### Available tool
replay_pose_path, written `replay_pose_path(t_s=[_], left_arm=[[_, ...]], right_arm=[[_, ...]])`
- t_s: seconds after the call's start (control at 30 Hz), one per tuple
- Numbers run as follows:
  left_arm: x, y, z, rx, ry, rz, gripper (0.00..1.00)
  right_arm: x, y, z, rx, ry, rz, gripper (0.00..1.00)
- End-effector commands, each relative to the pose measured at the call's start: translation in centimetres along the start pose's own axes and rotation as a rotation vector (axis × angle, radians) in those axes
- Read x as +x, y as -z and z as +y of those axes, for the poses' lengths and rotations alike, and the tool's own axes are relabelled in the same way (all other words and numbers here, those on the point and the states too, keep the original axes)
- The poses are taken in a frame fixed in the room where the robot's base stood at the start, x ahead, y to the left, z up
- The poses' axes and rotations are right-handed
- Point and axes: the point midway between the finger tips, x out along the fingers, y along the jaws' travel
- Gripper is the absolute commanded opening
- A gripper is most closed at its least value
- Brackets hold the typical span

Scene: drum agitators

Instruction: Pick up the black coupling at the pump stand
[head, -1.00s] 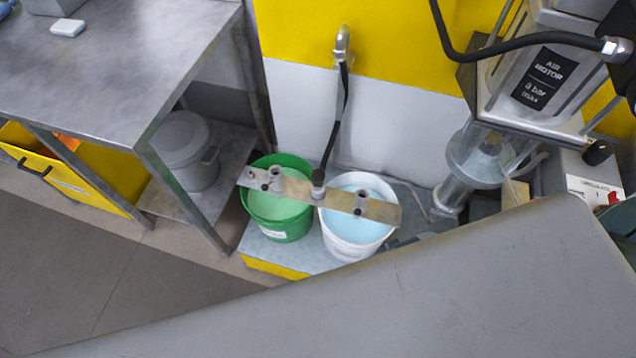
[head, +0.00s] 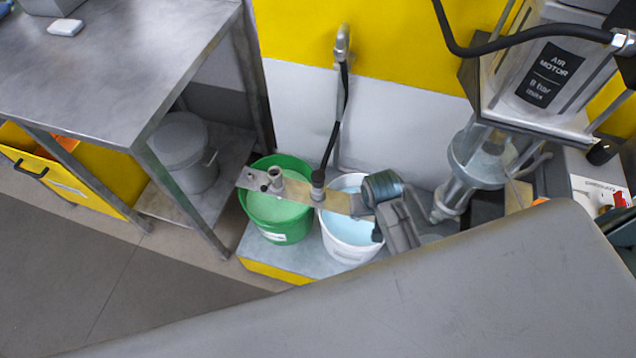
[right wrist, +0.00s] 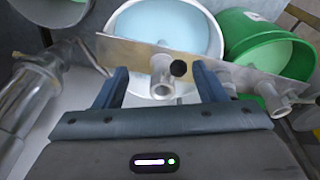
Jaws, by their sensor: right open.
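A black hose hangs from the wall tap in the head view and ends in a dark coupling (head: 318,180) at the middle of a metal strip (head: 333,199) lying over two buckets. My right gripper (head: 370,200) is above the white bucket, right of that coupling, and covers the strip's right end. In the right wrist view my right gripper (right wrist: 159,82) is open, with a grey metal stub (right wrist: 162,76) and its black knob (right wrist: 178,68) showing between the fingers. I cannot make out the hose coupling there. My left gripper is not in view.
A green bucket (head: 278,232) and a white bucket (head: 350,251) stand side by side on a low platform. The air motor pump (head: 545,75) stands to the right. A steel table (head: 110,75) is at left. A large grey surface (head: 400,300) fills the foreground.

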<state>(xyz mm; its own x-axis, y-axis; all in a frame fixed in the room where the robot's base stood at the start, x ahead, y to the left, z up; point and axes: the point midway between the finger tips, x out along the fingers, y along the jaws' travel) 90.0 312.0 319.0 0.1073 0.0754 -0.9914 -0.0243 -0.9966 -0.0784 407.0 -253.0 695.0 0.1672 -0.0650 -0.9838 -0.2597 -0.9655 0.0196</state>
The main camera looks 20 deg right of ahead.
Motion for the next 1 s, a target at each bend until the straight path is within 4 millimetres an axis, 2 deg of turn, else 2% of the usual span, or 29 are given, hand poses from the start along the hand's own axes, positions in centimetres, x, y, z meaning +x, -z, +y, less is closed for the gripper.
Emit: replay_pose_path(t_s=[0.17, 0.3, 0.43, 0.57, 0.63, 0.9, 1.0], left_arm=[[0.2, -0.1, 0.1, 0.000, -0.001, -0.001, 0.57], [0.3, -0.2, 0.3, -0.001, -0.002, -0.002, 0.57], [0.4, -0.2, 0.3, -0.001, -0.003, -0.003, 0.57], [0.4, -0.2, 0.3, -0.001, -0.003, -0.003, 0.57], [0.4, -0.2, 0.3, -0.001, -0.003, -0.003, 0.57], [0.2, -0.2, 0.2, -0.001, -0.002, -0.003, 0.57], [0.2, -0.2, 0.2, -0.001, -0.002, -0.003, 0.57]], right_arm=[[0.3, 5.8, -4.4, 0.135, 0.011, -0.059, 0.64], [-0.5, 10.3, -8.3, 0.239, 0.007, -0.121, 0.64], [-1.7, 13.0, -10.9, 0.297, 0.000, -0.158, 0.64], [-2.3, 14.2, -12.1, 0.326, -0.008, -0.176, 0.64], [-2.0, 14.4, -12.4, 0.332, -0.012, -0.182, 0.64], [2.0, 13.6, -12.5, 0.333, -0.011, -0.183, 0.64], [2.8, 13.5, -12.6, 0.333, -0.011, -0.183, 0.64]])
